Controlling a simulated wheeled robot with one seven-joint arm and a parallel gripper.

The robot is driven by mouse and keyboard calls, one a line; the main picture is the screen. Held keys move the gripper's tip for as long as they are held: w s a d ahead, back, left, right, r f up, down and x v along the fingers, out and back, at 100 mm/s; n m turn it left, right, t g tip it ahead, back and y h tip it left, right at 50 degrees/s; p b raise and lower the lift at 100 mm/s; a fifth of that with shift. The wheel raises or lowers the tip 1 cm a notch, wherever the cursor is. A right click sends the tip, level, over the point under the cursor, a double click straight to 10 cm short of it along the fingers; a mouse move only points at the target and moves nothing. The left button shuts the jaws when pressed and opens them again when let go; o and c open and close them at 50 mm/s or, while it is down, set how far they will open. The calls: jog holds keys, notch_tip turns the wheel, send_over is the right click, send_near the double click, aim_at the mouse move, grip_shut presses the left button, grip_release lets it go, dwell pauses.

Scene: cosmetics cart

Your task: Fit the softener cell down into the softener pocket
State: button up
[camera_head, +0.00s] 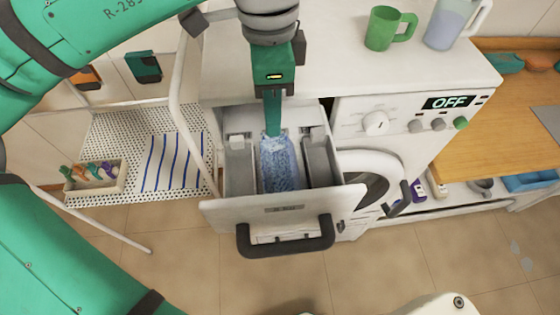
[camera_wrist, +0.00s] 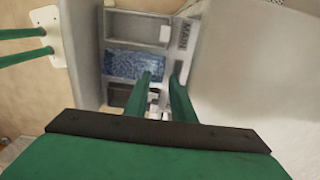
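My gripper (camera_head: 272,132) points down into the open detergent drawer (camera_head: 222,212), at the rear end of its middle compartment. In the wrist view its two green fingers (camera_wrist: 162,78) stand apart, with a gap between them and nothing clearly held. A blue-and-white speckled fill (camera_head: 280,168) lies in the middle compartment; it also shows in the wrist view (camera_wrist: 122,66), left of the fingertips. Grey compartments flank it on the left (camera_head: 240,172) and right (camera_head: 320,162). I cannot tell which part is the softener cell or which compartment is the softener pocket.
The washer top holds a green mug (camera_head: 383,28) and a clear jug (camera_head: 445,24). The round door (camera_head: 365,188) stands open right of the drawer. A perforated rack (camera_head: 110,125) at left carries a striped cloth (camera_head: 172,162) and a small tray (camera_head: 97,190). The front floor is mostly clear.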

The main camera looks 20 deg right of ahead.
jog(key=shift+f, duration=1.65)
grip_shut()
